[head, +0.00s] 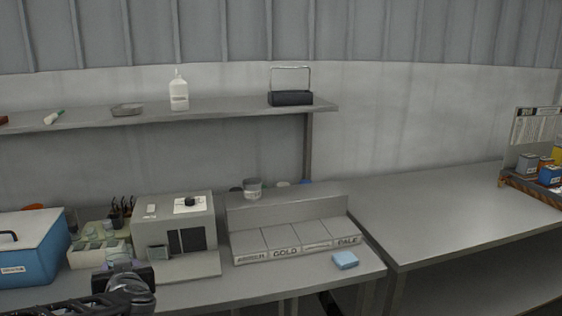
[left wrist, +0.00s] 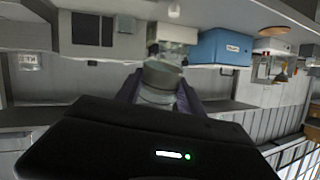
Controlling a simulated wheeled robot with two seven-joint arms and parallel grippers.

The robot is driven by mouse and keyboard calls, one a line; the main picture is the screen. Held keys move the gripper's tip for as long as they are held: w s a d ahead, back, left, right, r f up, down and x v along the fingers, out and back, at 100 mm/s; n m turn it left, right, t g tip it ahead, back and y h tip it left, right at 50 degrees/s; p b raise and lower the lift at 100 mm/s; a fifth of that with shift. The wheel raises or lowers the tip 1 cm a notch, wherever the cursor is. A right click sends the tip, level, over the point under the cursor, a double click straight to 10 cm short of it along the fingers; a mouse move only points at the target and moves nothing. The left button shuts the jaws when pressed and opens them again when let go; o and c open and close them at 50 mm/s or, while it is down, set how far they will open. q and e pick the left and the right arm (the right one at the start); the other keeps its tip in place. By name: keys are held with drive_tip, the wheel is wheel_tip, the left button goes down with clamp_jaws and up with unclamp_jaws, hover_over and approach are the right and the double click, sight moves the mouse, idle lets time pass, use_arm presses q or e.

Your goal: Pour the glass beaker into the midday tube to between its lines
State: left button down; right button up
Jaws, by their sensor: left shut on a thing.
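My left gripper (head: 124,275) is at the lower left of the head view, in front of the bench, seen from behind. In the left wrist view the left gripper (left wrist: 158,92) is shut on a greyish, see-through cylinder, which looks like the glass beaker (left wrist: 162,78). I cannot make out its liquid level. A pale rack or box with small compartments (head: 98,252) stands behind the gripper. I cannot pick out the midday tube or its lines in either view. My right gripper is not in view.
A blue box (head: 30,252) stands left. A beige machine (head: 176,228) stands mid-bench, beside a stepped stand (head: 290,240) with labels including GOLD and PALE. A blue sponge-like block (head: 345,260) lies in front. The right table (head: 450,225) is mostly clear. A shelf (head: 220,107) runs above.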

use_arm(q)
drive_tip(key=w+d+f+m+t+h, duration=0.1)
drive_tip(key=w+d+f+m+h, duration=0.1)
drive_tip(key=d+f, duration=0.5)
drive_tip(key=w+d+f+m+t+h, duration=0.1)
drive_tip(key=w+d+f+m+h, duration=0.2)
drive_tip(key=d+f+m+h, duration=0.2)
drive_tip(key=d+f+h, duration=0.1)
drive_tip(key=d+f, duration=0.2)
drive_tip(key=d, duration=0.4)
drive_tip(key=shift+d+t+h, duration=0.3)
drive_tip(key=shift+t, duration=0.1)
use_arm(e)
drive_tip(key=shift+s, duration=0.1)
use_arm(q)
drive_tip(key=shift+w, duration=0.1)
